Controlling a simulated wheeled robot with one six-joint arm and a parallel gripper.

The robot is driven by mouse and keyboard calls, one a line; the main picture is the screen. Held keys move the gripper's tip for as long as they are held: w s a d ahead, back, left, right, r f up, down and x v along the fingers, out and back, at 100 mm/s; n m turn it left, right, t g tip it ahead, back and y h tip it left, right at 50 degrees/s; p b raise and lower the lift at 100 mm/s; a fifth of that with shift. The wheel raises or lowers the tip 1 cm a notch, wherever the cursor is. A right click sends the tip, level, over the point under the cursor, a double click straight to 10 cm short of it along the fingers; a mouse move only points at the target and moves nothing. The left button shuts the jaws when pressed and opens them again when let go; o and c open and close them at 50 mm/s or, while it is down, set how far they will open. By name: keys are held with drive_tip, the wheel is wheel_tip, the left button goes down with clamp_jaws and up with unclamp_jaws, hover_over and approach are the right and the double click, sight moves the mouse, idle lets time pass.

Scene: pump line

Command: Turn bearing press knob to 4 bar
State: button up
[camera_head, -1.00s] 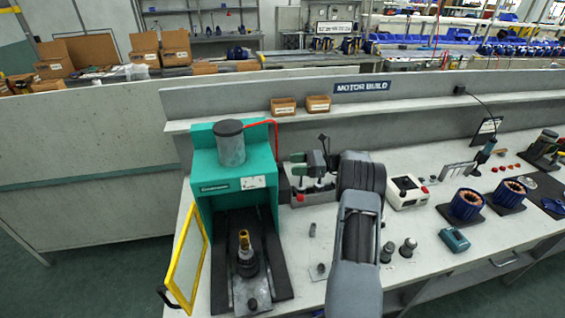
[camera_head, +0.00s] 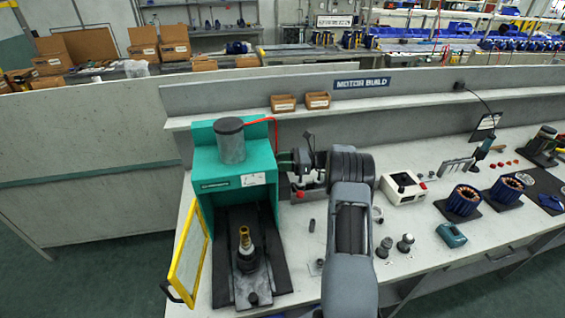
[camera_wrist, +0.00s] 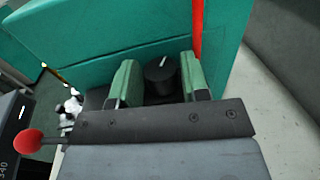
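The bearing press (camera_head: 205,165) is a teal cabinet on the bench, with a grey cylinder on top and an open yellow-framed guard door. Its black round knob (camera_wrist: 160,78) with a white pointer line shows in the wrist view against the teal side wall. My gripper (camera_head: 288,160) is at the press's right side in the head view. In the wrist view its two green-padded fingers (camera_wrist: 160,84) stand apart on either side of the knob, with narrow gaps; contact does not show. The knob is not discernible in the head view. No scale or pressure reading is legible.
A red hose (camera_wrist: 197,30) rises close by the right finger. A red ball (camera_wrist: 28,141) on a rod is at left in the wrist view. A brass-topped part (camera_head: 245,245) stands inside the press. A white control box (camera_head: 404,187) is to the right.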

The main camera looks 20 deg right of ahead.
drive_tip(key=c, duration=0.5)
drive_tip(key=shift+r+m+t+h, duration=0.1)
drive_tip(key=shift+m+t+h, duration=0.25)
drive_tip(key=shift+t, duration=0.25)
drive_tip(key=shift+c, duration=0.2)
drive_tip(key=shift+s+m+t+h, duration=0.15)
drive_tip(key=shift+m+t+h, duration=0.6)
drive_tip(key=shift+m+t, duration=0.6)
drive_tip(key=o, duration=0.9)
drive_tip(key=b+v, duration=0.3)
drive_tip(key=v, duration=1)
drive_tip(key=shift+s+d, duration=0.25)
drive_tip(key=shift+s, duration=0.1)
